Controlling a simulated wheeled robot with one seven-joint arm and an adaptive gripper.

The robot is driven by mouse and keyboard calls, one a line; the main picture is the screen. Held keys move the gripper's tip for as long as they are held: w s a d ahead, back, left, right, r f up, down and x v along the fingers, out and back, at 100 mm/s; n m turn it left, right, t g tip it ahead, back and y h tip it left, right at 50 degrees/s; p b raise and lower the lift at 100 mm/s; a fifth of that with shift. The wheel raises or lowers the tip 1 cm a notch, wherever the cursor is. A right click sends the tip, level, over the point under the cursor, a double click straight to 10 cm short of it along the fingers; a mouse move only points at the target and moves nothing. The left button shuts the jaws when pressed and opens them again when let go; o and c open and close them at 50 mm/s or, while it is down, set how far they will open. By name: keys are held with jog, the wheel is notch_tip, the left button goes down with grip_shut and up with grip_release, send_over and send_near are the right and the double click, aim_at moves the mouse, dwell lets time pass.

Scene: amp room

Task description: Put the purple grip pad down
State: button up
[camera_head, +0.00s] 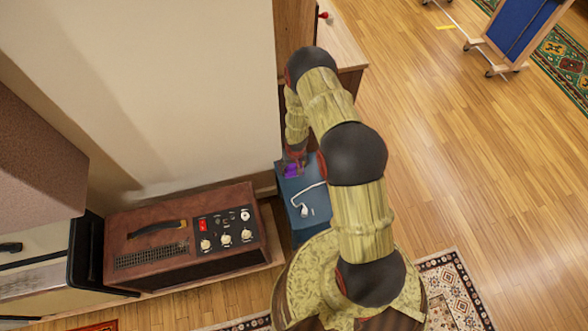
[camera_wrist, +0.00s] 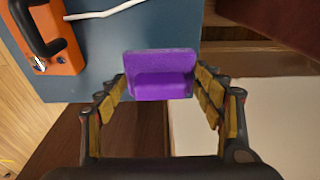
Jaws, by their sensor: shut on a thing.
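The purple grip pad (camera_wrist: 160,74) is a small block with a step in its face. It sits between the fingertips of my gripper (camera_wrist: 162,84) in the wrist view, and the gripper is shut on it. In the head view the pad (camera_head: 291,170) is a small purple patch below my gripper, partly hidden by my arm. It appears over the far end of a blue top (camera_head: 287,188). I cannot tell whether the pad touches that top.
An orange device with a black handle (camera_wrist: 64,62) and a white cable (camera_wrist: 105,13) lie on the blue top. A brown amplifier (camera_head: 135,237) stands left of it. A wooden cabinet (camera_head: 340,45) is behind. Open wooden floor (camera_head: 450,150) lies to the right.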

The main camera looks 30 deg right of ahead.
aim_at(294, 166)
jog(key=shift+w+d+f, duration=0.25)
jog(key=shift+w+f, duration=0.1)
jog(key=shift+f, duration=0.2)
jog(key=shift+w+d+f, duration=0.25)
jog(key=shift+w+f, duration=0.1)
jog(key=shift+f, duration=0.15)
jog(key=shift+f, duration=0.15)
jog(key=shift+w+d+f, duration=0.15)
jog(key=shift+f+b, duration=0.85)
jog(key=shift+f, duration=0.65)
jog(key=shift+f, duration=0.2)
jog(key=o, duration=1.2)
